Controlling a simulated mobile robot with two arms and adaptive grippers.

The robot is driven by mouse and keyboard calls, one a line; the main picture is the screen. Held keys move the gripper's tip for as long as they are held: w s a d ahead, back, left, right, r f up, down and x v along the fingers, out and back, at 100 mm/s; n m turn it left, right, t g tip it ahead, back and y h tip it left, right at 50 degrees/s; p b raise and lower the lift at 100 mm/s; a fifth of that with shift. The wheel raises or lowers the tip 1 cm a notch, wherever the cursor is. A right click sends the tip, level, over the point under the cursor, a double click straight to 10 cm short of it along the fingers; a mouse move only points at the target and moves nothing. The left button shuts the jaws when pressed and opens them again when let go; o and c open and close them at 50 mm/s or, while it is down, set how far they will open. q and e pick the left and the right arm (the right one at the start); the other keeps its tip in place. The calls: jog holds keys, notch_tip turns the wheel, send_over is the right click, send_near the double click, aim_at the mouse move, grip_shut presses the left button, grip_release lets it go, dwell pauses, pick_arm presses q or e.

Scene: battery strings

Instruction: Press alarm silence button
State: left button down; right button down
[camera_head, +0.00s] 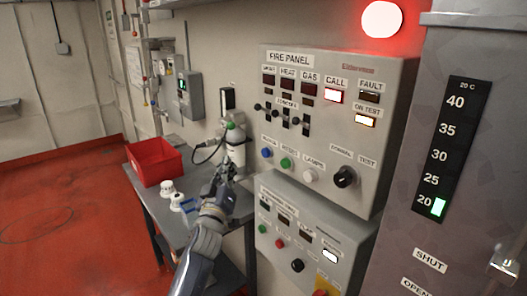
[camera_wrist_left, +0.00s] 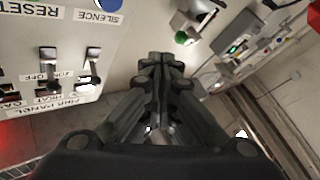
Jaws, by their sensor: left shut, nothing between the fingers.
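The fire panel (camera_head: 330,122) is a grey box on the wall in the head view. Its blue button (camera_head: 267,152) sits at the lower left of the panel. In the left wrist view, the panel appears upside down, and the blue button (camera_wrist_left: 111,4) is cut by the top edge beside a SILENCE label (camera_wrist_left: 97,16). My left gripper (camera_head: 224,172) is shut and empty, left of and below the blue button and apart from it. Its closed fingers also show in the left wrist view (camera_wrist_left: 161,64). My right gripper is not in view.
Green (camera_head: 286,163) and white (camera_head: 310,176) buttons and a black knob (camera_head: 344,177) lie right of the blue one. A second panel (camera_head: 308,240) is below. A white bottle (camera_head: 237,153) and a red bin (camera_head: 154,160) stand on a grey table. A red lamp (camera_head: 382,19) glows above.

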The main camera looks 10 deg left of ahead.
aim_at(266, 153)
pick_arm(q)
jog(key=w+d+b, duration=0.5)
jog(key=w+b, duration=0.1)
jog(key=w, duration=0.1)
jog(key=shift+d+r+b, duration=0.3)
jog(key=shift+d+r, duration=0.05)
jog(key=shift+r, duration=0.1)
dwell(0.3)
dwell(0.7)
dwell(0.7)
jog(key=shift+w+d+b, duration=0.25)
jog(key=shift+w+b, duration=0.05)
jog(key=shift+b, duration=0.2)
